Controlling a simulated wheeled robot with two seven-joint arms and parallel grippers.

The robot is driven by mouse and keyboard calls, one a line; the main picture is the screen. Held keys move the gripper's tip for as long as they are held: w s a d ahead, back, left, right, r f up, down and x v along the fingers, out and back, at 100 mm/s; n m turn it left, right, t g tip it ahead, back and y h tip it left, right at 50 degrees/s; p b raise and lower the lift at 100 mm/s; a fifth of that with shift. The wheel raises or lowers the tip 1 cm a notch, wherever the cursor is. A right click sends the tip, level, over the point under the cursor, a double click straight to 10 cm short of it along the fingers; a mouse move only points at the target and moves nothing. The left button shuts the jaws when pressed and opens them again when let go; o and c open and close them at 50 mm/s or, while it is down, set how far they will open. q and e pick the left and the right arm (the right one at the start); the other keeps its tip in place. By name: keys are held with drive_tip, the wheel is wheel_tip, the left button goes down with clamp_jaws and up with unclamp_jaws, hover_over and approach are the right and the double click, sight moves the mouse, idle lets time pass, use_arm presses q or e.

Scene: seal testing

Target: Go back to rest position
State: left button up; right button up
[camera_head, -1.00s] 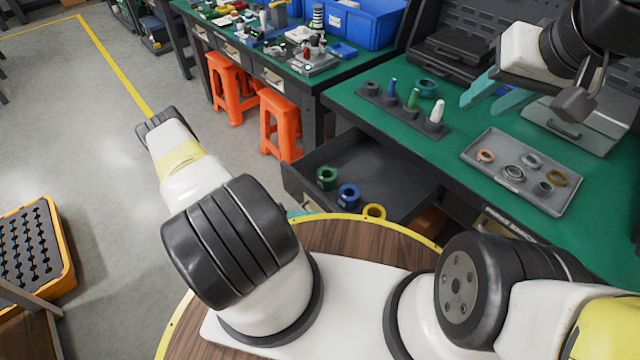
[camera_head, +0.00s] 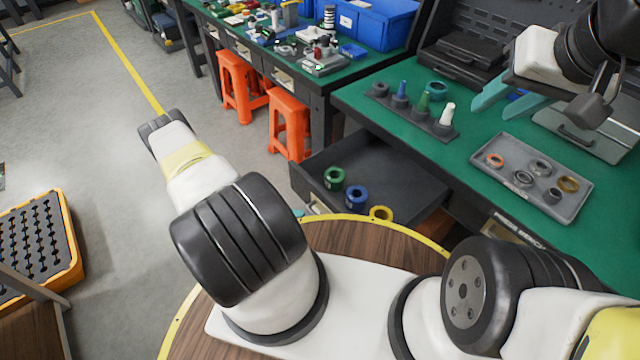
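My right gripper (camera_head: 506,97) has teal fingers that stand apart above the green workbench (camera_head: 470,190), with nothing seen between them. It is between the dark peg stand and the grey tray, at the back of the bench. My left arm reaches away at the left side. Its gripper fingers are hidden behind the arm, apart from a small teal bit (camera_head: 298,212) low by the drawer that may belong to it.
An open drawer (camera_head: 400,180) juts from the bench, holding green (camera_head: 335,178), blue (camera_head: 356,196) and yellow (camera_head: 381,214) rings. The grey tray (camera_head: 530,168) holds several rings. A dark stand (camera_head: 415,117) bears coloured pegs. Orange stools (camera_head: 290,122) stand behind.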

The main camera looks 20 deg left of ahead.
use_arm(q)
drive_tip(key=shift+s+a+f, duration=0.1)
drive_tip(key=shift+s+a, duration=0.05)
drive_tip(key=shift+a, duration=0.6)
drive_tip(key=w+r+m+g+y, duration=0.3)
drive_tip(key=w+r+m+y, duration=0.15)
drive_tip(key=r+m, duration=0.65)
drive_tip(key=w+r+m+g+y, duration=0.3)
drive_tip(key=r+m+y, duration=0.3)
drive_tip(key=r, duration=0.9)
drive_tip(key=s+d+r+m+t+y, duration=0.3)
drive_tip(key=s+r+m, duration=0.3)
drive_tip(key=r+m, duration=0.4)
drive_tip(key=s+d+r+m+t+y, duration=0.3)
drive_tip(key=s+d+r+m+t, duration=0.2)
drive_tip(key=r+m, duration=0.4)
drive_tip(key=shift+s+d+r+m+t, duration=0.2)
drive_tip(key=shift+s+r+m+t, duration=0.6)
drive_tip(key=shift+r, duration=1.75)
